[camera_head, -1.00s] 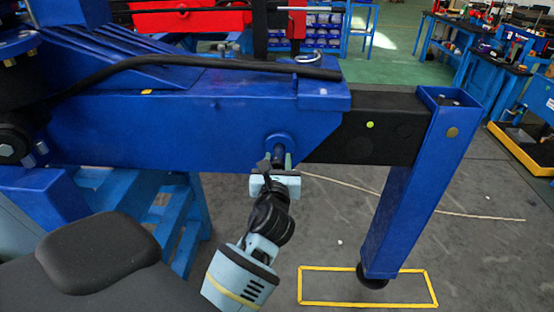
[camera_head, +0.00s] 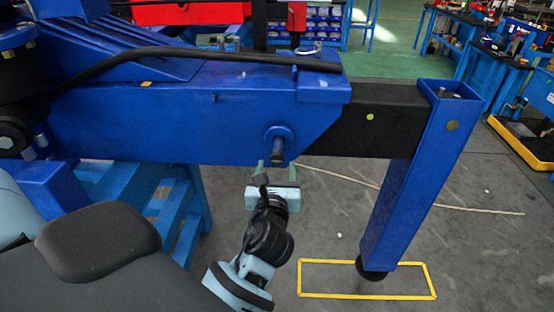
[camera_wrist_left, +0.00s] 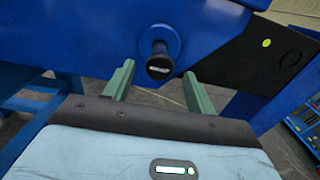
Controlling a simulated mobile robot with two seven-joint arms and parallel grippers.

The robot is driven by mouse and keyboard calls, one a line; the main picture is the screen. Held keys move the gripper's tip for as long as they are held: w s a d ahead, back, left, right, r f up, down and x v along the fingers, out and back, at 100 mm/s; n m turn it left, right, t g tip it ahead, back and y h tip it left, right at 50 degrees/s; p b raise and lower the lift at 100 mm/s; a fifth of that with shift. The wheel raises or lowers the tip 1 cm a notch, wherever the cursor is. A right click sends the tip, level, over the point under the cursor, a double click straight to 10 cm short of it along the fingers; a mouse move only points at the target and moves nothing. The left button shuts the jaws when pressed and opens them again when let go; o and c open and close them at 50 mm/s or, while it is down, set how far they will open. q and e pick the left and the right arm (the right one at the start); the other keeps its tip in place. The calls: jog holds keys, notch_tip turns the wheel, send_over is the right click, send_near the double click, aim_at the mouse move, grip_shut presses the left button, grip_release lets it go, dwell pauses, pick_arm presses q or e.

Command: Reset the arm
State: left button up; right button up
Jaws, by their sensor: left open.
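My left gripper (camera_head: 270,174) is open and empty in the head view, just below and in front of the blue crane beam. Its two greenish fingers (camera_wrist_left: 157,85) stand apart in the left wrist view. A dark pin with a round end (camera_head: 279,147) sticks out of a blue boss on the beam. In the left wrist view the pin (camera_wrist_left: 159,62) lies above and between the fingertips, apart from them. My right gripper is in neither view.
The blue beam (camera_head: 180,120) crosses the view, with a black extension (camera_head: 378,122) and an upright blue leg (camera_head: 415,190). The leg's foot stands inside a yellow floor rectangle (camera_head: 368,297). Blue trestles stand at the left. Workbenches (camera_head: 490,60) stand at the back right. Open grey floor lies between.

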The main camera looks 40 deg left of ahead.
pick_arm(q)
jog(key=shift+v, duration=1.05)
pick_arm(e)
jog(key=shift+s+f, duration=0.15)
